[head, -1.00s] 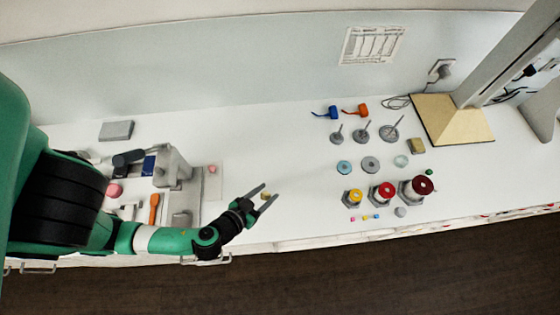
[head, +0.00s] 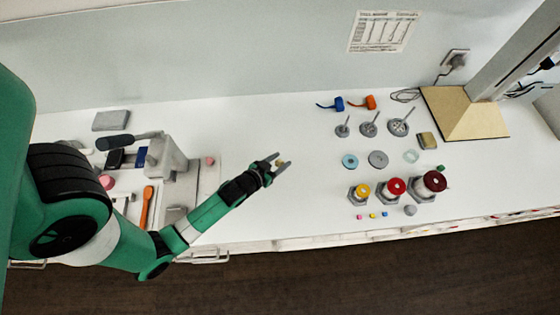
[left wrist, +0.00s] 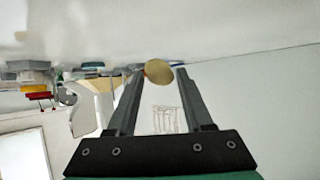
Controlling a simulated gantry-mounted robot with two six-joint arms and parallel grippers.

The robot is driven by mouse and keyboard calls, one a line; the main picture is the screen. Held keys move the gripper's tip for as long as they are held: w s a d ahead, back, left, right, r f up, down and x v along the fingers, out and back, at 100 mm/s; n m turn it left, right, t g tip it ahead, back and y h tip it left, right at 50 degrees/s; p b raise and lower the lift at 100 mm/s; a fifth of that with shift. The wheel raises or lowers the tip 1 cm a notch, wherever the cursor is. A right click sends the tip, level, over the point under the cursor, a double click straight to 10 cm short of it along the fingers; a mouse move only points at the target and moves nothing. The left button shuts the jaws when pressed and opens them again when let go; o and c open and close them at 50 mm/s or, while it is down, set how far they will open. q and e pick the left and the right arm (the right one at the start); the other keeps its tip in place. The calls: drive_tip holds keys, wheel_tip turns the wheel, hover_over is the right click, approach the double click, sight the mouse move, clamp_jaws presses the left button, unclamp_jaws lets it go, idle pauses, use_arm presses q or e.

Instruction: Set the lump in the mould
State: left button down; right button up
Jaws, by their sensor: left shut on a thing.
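A small yellowish lump (left wrist: 159,72) sits between the fingertips of my left gripper (left wrist: 161,72) in the left wrist view. In the head view my left gripper (head: 277,162) is shut on it, over the clear middle of the white bench, and the lump is partly hidden by the fingers. Hexagonal metal pieces with a yellow top (head: 360,190), a red top (head: 394,187) and a dark red top (head: 433,181) stand to the right, apart from the gripper. I cannot tell which thing is the mould. My right gripper is not in view.
A grey press-like device (head: 168,160) stands left of the gripper, with an orange-handled tool (head: 147,207) before it. Discs, stemmed metal pieces and small coloured cubes lie at the right. A column on a wooden base (head: 462,115) stands behind them.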

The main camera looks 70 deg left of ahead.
sight(279, 165)
use_arm(q)
drive_tip(key=f, duration=0.2)
drive_tip(key=f+b, duration=0.1)
drive_tip(key=shift+w+a+f, duration=0.15)
drive_tip(key=shift+a+f, duration=0.05)
drive_tip(key=shift+f, duration=0.15)
drive_tip(key=shift+c, duration=1.5)
unclamp_jaws()
drive_tip(key=shift+r, duration=0.15)
drive_tip(key=v, duration=1.2)
drive_tip(key=shift+d, duration=0.1)
